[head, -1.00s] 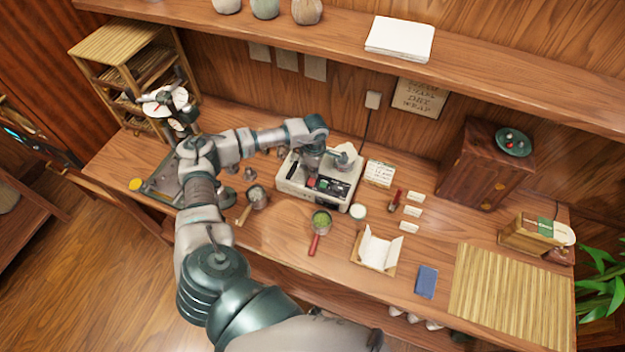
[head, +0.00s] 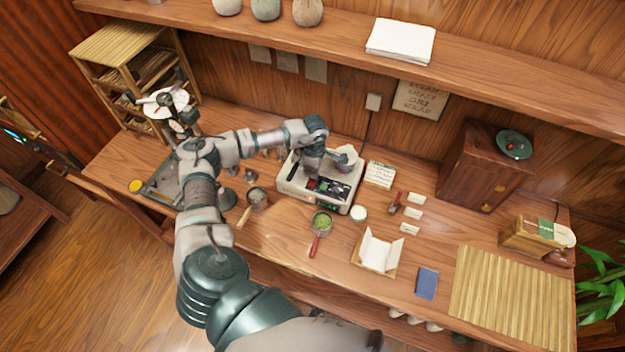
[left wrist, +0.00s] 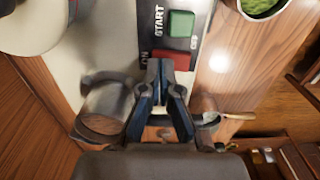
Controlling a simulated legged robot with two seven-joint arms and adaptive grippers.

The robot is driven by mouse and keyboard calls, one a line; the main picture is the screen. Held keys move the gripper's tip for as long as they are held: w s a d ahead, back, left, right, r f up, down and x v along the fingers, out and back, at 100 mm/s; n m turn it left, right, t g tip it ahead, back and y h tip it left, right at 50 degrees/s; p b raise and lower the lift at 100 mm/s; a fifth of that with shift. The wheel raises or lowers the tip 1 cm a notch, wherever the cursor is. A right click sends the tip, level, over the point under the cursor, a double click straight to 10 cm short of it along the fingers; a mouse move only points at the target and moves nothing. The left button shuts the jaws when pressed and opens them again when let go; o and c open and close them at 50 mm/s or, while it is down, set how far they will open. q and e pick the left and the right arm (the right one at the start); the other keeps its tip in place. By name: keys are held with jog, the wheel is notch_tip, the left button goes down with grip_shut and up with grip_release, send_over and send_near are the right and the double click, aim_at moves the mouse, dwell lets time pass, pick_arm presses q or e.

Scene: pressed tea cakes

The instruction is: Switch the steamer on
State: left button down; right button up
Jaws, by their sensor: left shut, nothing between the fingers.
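The steamer (head: 300,197) is a pale box on the table, with a dark button panel (left wrist: 205,30) on top. In the left wrist view the panel has a green START button (left wrist: 181,22) and a red button (left wrist: 177,59) beside the letters ON. My left gripper (head: 314,178) is over the panel, shut and empty. In the left wrist view its fingertips (left wrist: 160,66) are at the edge of the red button and partly overlap it; I cannot tell whether they touch it. My right gripper is not in view.
An open paper wrapper (head: 379,251) lies right of front. A shelf (head: 350,45) runs above.

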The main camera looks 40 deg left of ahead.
pick_arm(q)
jog(key=shift+a+r+p, duration=0.1)
jog(key=shift+r+p, duration=1.5)
jog(key=shift+r, duration=1.3)
jog(key=shift+f, duration=0.1)
